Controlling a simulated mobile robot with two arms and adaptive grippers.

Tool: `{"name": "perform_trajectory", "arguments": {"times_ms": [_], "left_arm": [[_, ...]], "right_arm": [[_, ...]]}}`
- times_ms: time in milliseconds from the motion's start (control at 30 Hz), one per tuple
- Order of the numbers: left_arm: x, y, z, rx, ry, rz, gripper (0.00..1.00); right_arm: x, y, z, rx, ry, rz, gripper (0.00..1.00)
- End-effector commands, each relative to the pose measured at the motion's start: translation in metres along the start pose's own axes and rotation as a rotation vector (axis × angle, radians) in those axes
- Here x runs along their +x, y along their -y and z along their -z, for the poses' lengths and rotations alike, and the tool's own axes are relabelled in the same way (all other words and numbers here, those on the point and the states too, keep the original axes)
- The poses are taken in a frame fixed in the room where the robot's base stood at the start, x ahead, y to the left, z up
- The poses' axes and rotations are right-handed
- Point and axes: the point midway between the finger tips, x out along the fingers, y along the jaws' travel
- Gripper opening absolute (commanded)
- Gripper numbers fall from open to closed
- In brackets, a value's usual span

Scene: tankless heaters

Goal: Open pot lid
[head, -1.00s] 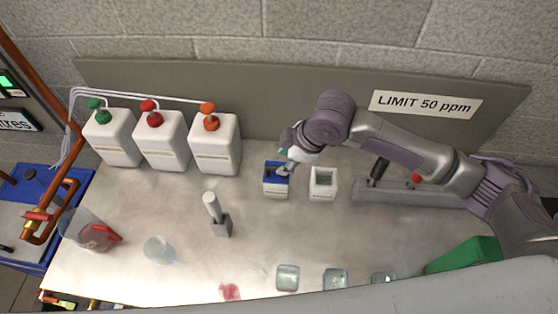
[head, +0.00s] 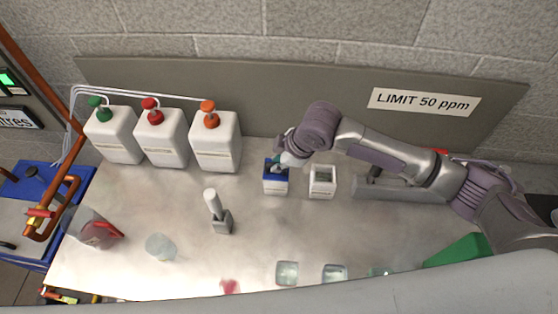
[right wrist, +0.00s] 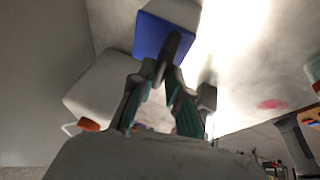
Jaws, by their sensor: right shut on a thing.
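The pot is a small white square box (head: 275,188) with a blue lid (head: 269,173), in the middle of the bench in the head view. My right gripper (head: 283,161) is over its top and hides part of the lid. In the right wrist view the blue lid (right wrist: 160,38) shows beyond the fingers, over the white pot body (right wrist: 175,9). A dark upright handle (right wrist: 173,45) stands out from the lid. My right gripper (right wrist: 165,80) is shut on this handle, and the lid appears seated on the pot. My left gripper is not in view.
A second white square box (head: 323,182) stands just right of the pot. Three white jugs (head: 215,141) with coloured caps stand at the back left. A grey stand (head: 222,222) holds a white cylinder. Clear cups (head: 287,273) line the front edge. The bench around the pot's front is clear.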

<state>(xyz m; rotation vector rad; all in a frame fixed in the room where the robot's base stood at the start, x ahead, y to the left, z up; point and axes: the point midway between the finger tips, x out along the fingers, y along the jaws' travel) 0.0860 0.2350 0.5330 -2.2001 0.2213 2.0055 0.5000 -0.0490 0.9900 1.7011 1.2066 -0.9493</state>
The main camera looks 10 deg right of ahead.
Motion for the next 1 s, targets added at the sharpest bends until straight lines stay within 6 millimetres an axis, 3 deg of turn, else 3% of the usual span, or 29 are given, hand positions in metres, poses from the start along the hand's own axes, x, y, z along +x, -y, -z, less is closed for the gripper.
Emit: {"name": "perform_trajectory", "arguments": {"times_ms": [467, 733, 1000], "left_arm": [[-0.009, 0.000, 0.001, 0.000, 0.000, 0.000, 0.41], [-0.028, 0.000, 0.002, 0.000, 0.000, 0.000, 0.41], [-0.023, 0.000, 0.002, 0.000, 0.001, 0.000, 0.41]], "right_arm": [[-0.004, -0.004, 0.002, 0.018, 0.001, 0.039, 0.00], [-0.009, -0.016, 0.005, 0.083, 0.000, 0.192, 0.00], [-0.008, -0.030, 0.005, 0.159, 0.000, 0.379, 0.00]]}}
